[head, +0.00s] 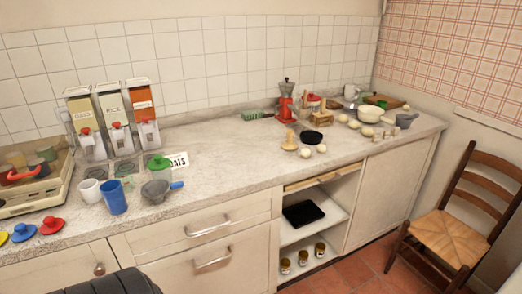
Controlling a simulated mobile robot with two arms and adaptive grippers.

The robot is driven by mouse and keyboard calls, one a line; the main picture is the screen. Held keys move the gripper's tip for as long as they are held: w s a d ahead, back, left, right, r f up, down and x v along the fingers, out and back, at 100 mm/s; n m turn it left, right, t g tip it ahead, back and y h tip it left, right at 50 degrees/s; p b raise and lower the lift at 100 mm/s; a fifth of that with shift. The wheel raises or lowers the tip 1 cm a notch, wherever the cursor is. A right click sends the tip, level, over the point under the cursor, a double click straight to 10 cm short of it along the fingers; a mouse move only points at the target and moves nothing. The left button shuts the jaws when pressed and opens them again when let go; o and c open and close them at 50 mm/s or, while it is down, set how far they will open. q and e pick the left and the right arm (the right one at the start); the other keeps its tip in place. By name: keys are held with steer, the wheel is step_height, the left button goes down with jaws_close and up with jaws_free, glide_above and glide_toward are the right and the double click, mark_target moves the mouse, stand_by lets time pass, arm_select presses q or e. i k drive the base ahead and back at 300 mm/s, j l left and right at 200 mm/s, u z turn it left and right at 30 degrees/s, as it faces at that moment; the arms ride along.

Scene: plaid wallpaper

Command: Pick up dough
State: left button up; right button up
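Several small pale round lumps lie on the countertop (235,140) and may be the dough, but they are too small to tell for sure. Two of them, a lump (305,152) and another lump (321,148), lie in front of a black round dish (311,137). More pale lumps, among them one lump (354,124) and another lump (367,131), lie farther right near a cream bowl (370,114). The bowl's contents cannot be made out.
Dispensers (113,120), cups (113,197) and a grey pot (157,191) crowd the left. The counter's middle is fairly clear. A chair (455,228) stands at right; an open shelf (325,215) lies below.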

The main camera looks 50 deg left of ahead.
mark_target(305, 152)
steer(key=u, duration=1.2)
steer(key=i+l+z, duration=0.1)
steer(key=i+l, duration=0.15)
